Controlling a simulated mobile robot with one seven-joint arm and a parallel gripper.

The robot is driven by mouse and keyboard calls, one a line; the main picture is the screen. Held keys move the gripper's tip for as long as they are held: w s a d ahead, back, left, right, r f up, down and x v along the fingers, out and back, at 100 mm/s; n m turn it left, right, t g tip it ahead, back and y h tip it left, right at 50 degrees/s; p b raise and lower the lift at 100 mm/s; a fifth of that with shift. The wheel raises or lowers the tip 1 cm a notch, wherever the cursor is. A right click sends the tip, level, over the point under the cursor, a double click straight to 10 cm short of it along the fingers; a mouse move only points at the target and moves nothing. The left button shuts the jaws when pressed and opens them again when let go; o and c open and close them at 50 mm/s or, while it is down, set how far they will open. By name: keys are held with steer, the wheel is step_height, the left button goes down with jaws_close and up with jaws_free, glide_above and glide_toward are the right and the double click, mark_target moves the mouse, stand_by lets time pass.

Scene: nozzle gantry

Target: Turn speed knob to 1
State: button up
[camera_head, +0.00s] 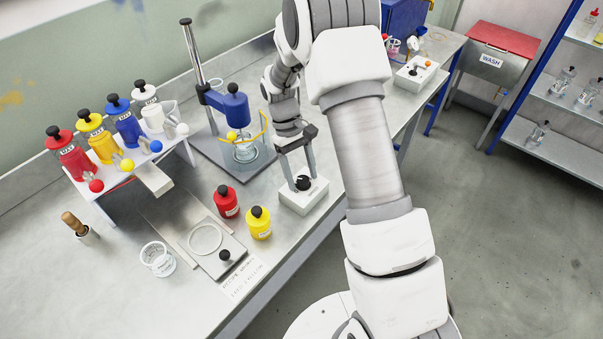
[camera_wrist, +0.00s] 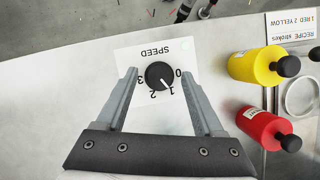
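The speed knob (camera_wrist: 159,75) is a round black dial on a white box (camera_head: 304,202) at the table's front edge. In the wrist view its white plate (camera_wrist: 136,56) reads SPEED, with 0, 1, 2 and 3 upside down around the knob. A small white mark on the knob seems to point toward the 1. My gripper (camera_wrist: 159,74) is open, with one finger on each side of the knob and a visible gap to it. In the head view my gripper (camera_head: 302,180) reaches down over the box, and the knob (camera_head: 303,184) shows between the fingers.
A red bottle (camera_head: 226,202) and a yellow bottle (camera_head: 259,223) stand just left of the box. The blue mixer stand (camera_head: 213,98) is behind it. A rack (camera_head: 153,176) with several coloured bottles is farther left. A recipe card (camera_head: 242,279) lies near the front edge.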

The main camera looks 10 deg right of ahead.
steer(key=v, duration=1.7)
steer(key=shift+r, duration=0.25)
steer(key=s+d+r+m+t+y, duration=0.15)
steer(key=s+r+t, duration=0.35)
steer(key=s+r, duration=0.8)
steer(key=s+d+f+m+t, duration=0.1)
steer(key=s+t, duration=0.3)
steer(key=s, duration=1)
steer(key=shift+f+m+t, duration=0.2)
steer(key=shift+m+t, duration=0.2)
steer(key=shift+m, duration=0.45)
steer(key=shift+s, duration=0.15)
